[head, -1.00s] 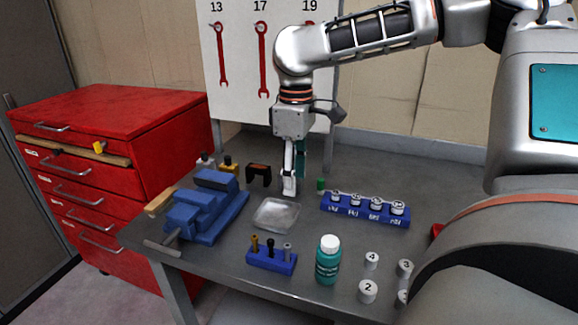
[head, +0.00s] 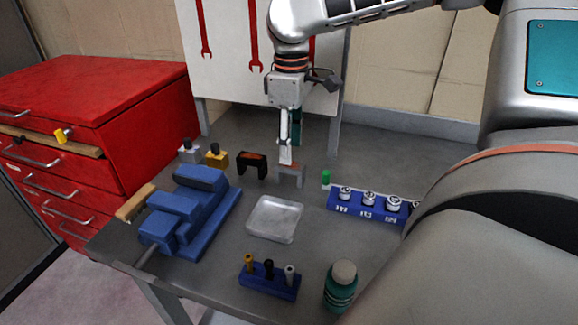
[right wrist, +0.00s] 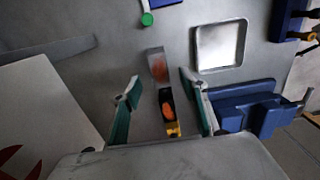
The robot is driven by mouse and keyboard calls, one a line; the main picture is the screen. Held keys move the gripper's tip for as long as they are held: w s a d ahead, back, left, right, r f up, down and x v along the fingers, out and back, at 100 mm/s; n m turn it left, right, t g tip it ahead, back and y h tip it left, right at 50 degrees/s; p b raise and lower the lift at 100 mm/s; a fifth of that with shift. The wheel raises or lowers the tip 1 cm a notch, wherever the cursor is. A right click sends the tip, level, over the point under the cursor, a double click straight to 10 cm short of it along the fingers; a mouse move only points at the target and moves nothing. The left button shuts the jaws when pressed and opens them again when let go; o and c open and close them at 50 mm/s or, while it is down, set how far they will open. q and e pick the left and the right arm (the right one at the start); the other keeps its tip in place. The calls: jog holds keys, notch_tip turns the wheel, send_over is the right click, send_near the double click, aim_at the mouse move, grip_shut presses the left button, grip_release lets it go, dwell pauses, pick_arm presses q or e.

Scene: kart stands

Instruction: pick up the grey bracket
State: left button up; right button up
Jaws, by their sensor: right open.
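The grey bracket (head: 291,176) stands on the bench, right of a black bracket (head: 251,164), in the head view. My left gripper is not in view.
A blue vise (head: 190,213) is at left, with grey and yellow (head: 216,156) items behind. A teal bottle (head: 340,287) stands near the front.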

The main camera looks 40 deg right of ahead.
aim_at(297, 168)
notch_tip(297, 168, down, 5)
jog(key=shift+w+f+b, duration=0.1)
jog(key=shift+w+b, duration=0.05)
jog(key=shift+b, duration=0.5)
grip_shut()
